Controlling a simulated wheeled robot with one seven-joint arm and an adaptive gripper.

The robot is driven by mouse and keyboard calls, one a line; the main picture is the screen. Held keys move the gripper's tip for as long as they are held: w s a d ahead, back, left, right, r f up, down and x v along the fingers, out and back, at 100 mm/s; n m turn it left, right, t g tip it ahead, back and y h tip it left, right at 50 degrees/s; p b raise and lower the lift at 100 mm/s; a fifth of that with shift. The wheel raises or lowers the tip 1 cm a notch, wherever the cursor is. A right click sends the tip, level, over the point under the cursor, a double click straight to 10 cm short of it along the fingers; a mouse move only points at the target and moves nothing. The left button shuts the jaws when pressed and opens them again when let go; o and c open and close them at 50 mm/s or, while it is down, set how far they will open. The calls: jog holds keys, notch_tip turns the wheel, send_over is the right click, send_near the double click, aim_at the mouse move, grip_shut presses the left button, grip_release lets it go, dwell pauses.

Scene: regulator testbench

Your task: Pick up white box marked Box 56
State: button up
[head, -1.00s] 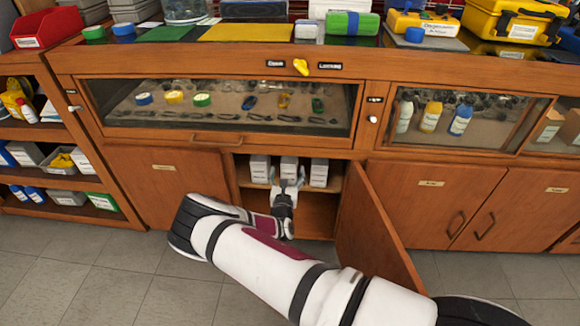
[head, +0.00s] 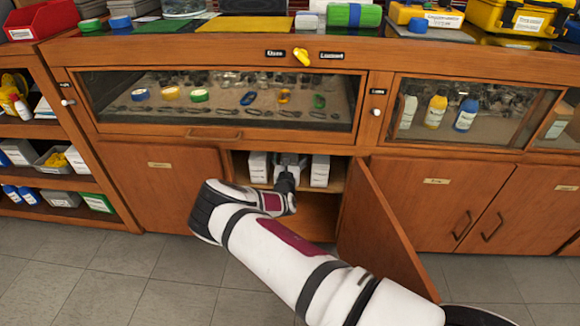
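Three white boxes stand upright side by side on the upper shelf of the open lower cabinet in the head view: a left box (head: 259,167), a middle box (head: 291,159) and a right box (head: 320,171). Their markings are too small to read, so I cannot tell which is Box 56. My gripper (head: 290,164) is inside the cabinet opening, right at the middle box, and covers most of its front. The fingers are small and overlap the box, so whether they grip it cannot be told.
The cabinet door (head: 382,225) stands open to the right of my arm. The cabinet shelf edge (head: 325,189) lies below the boxes, with an empty lower compartment (head: 318,214) beneath. A closed cabinet door (head: 165,190) is on the left. A glass-fronted display compartment (head: 225,98) is above.

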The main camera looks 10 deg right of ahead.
grip_shut()
jog(key=shift+r, duration=0.1)
